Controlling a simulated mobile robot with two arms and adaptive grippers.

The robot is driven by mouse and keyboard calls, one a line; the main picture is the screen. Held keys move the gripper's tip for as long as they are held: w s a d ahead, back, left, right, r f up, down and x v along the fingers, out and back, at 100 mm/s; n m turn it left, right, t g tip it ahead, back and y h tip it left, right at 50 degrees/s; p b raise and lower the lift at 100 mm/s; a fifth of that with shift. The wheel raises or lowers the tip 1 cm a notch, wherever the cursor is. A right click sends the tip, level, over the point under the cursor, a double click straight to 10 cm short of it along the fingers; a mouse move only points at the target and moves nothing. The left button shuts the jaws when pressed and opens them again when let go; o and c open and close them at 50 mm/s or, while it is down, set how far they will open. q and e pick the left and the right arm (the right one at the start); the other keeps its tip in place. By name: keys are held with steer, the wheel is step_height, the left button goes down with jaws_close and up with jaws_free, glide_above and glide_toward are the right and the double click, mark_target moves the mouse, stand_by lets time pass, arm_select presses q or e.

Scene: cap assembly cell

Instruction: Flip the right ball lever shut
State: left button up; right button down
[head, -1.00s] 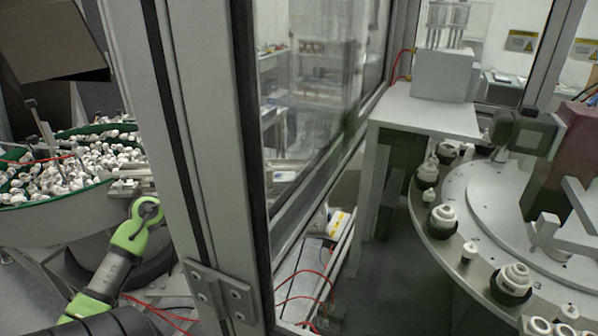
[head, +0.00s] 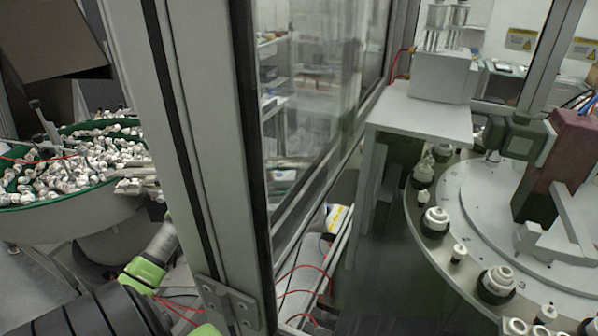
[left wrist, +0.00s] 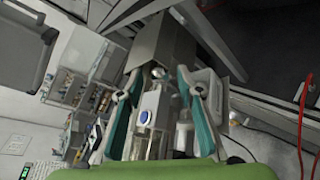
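I cannot clearly pick out the right ball lever in either view. A small shiny round knob (left wrist: 235,118) shows right of my fingers in the left wrist view, but I cannot tell whether it belongs to the lever. My left gripper (left wrist: 158,75) has its two teal fingers apart, with nothing visibly held. Beyond and between the fingers is a pale block with a blue round spot (left wrist: 145,117). In the head view my left arm, with green joints, reaches up at lower left toward the grey post; its gripper is not clearly visible there. My right gripper is not in view.
A grey frame post (head: 165,130) and glass panel stand beside my left arm. A green-rimmed bowl (head: 60,212) of small white parts is at left. A round table (head: 450,230) with several white fittings is at right. Red cables (head: 305,285) lie low in the middle.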

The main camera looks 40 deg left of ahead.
arm_select(q)
steer(key=shift+p+x, duration=0.3)
steer(key=shift+x, duration=0.95)
jaws_close()
steer(key=n+t+b, duration=0.1)
steer(key=t+b, duration=0.1)
steer(key=b, duration=0.6)
steer(key=s+a+n+t+h+b, duration=0.1)
steer(key=b, duration=0.6)
steer(key=shift+s+a+t+b, duration=0.25)
steer(key=shift+a+t+b, duration=0.05)
steer(key=shift+t+b, duration=0.1)
jaws_free()
steer(key=shift+a, duration=0.1)
